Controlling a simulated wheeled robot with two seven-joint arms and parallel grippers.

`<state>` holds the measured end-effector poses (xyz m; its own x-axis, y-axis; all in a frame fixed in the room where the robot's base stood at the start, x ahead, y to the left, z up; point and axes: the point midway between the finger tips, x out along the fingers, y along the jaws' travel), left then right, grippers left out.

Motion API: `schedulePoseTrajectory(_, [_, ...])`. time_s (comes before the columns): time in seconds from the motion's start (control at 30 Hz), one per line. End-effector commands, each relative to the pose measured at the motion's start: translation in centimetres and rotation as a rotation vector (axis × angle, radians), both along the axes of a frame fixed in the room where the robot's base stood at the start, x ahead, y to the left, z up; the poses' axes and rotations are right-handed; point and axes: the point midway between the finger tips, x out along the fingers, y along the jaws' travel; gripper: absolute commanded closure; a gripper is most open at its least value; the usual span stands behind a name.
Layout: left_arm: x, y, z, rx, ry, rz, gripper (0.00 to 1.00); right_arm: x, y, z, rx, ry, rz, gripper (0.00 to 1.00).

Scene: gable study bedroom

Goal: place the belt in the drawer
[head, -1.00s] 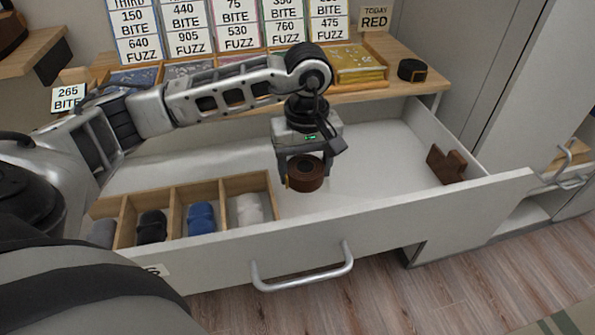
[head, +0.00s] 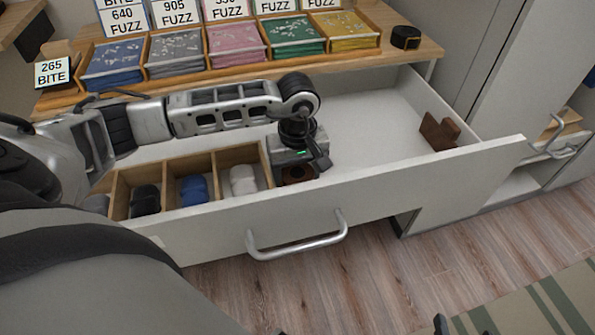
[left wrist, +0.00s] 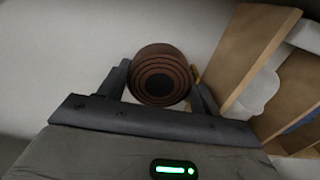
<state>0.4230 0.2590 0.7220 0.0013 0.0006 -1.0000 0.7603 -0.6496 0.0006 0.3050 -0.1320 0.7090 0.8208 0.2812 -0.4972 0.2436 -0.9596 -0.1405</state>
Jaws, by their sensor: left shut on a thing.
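The belt (head: 297,174) is a brown leather coil. My left gripper (head: 296,172) is shut on it, inside the open white drawer (head: 375,130), just right of the wooden divider. In the left wrist view the coil (left wrist: 160,75) sits between the two fingers of the left gripper (left wrist: 160,88), over the pale drawer floor. I cannot tell whether the coil touches the floor. The drawer front, with its metal handle (head: 297,240), hides part of the lower area.
A wooden divider (head: 218,160) with rolled socks fills the drawer's left part. A brown wooden piece (head: 439,131) stands at the drawer's right end. Clear drawer floor lies between. Trays of coloured packets (head: 235,42) and a dark round coil (head: 405,37) sit on the desktop above.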

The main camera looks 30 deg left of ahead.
Motion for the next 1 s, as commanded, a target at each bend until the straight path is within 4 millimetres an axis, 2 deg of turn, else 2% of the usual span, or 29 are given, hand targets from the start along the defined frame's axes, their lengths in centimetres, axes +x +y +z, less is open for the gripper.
schedulePoseTrajectory(0.1, [0.0,0.0,-0.4,0.000,-0.001,0.000,0.63,0.0,0.0,-0.4,-0.001,-0.003,0.001,0.33])
schedulePoseTrajectory(0.13, [0.0,0.0,-0.3,0.000,0.000,0.000,0.28,0.1,0.0,-0.2,-0.001,-0.004,0.000,0.33])
schedulePoseTrajectory(0.4, [0.0,0.0,-0.2,0.000,0.000,0.000,0.27,0.1,0.0,0.1,-0.001,-0.009,0.000,0.33])
schedulePoseTrajectory(0.57, [0.1,0.0,0.8,-0.001,-0.003,0.000,0.27,0.1,0.0,0.4,0.000,-0.006,0.001,0.33])
schedulePoseTrajectory(1.0, [0.1,0.0,9.6,0.000,-0.004,0.000,0.27,-0.1,0.0,-0.2,-0.002,0.011,0.000,0.33])
